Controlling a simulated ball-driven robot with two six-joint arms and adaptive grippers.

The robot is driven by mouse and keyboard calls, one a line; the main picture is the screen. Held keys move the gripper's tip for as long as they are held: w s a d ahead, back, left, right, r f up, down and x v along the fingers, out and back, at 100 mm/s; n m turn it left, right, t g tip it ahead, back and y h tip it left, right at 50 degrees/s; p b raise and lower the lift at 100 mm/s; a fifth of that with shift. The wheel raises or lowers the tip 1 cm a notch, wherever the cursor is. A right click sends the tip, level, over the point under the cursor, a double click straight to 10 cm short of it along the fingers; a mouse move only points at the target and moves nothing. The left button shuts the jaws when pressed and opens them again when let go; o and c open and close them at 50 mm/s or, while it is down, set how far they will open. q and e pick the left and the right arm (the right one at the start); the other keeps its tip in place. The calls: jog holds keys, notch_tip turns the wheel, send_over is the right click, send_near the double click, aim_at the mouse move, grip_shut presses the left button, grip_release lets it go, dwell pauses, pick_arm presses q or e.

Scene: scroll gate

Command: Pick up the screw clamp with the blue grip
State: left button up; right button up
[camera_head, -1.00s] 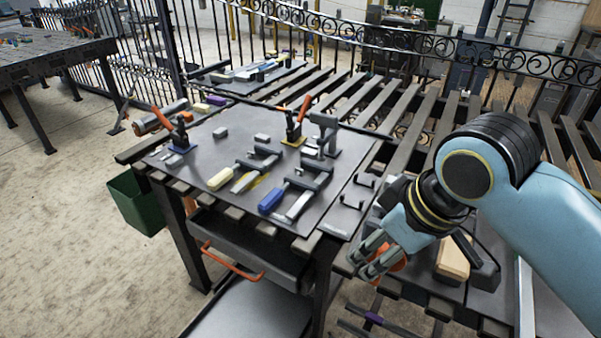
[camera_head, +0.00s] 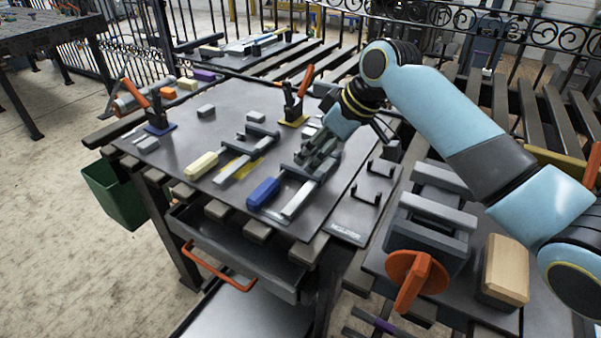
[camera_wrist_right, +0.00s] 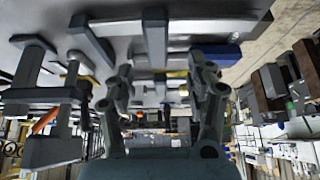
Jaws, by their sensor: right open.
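The screw clamp with the blue grip (camera_head: 263,193) lies flat on the dark bench plate (camera_head: 200,135), grip toward the front left and grey bar (camera_head: 298,202) beside it. My right gripper (camera_head: 316,152) is over the clamp's far end, partly covering its jaw and frame. In the wrist view my right gripper (camera_wrist_right: 162,80) has its fingers spread, with the blue grip (camera_wrist_right: 225,54) beyond the right-hand finger. I see nothing held; contact with the clamp cannot be told. My left gripper is out of view.
A similar clamp with a cream grip (camera_head: 202,165) lies to the left. Toggle clamps with orange handles stand at the back left (camera_head: 158,112) and back middle (camera_head: 294,100). A vise with an orange handle (camera_head: 416,278) and a wood block (camera_head: 505,270) are at the right.

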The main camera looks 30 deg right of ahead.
aim_at(303, 168)
jog(key=shift+w+f, duration=0.3)
jog(key=shift+f, duration=0.1)
jog(key=x, duration=0.4)
jog(key=shift+w+f, duration=0.15)
jog(key=shift+f, duration=0.05)
jog(key=shift+w+a+f, duration=0.1)
jog(key=shift+w+f, duration=0.1)
jog(key=shift+f, duration=0.1)
jog(key=shift+s, duration=0.1)
jog(key=shift+c, duration=0.5)
jog(key=c, duration=0.4)
grip_shut()
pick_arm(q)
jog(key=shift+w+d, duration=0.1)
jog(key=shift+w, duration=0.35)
pick_arm(e)
jog(key=shift+r, duration=0.1)
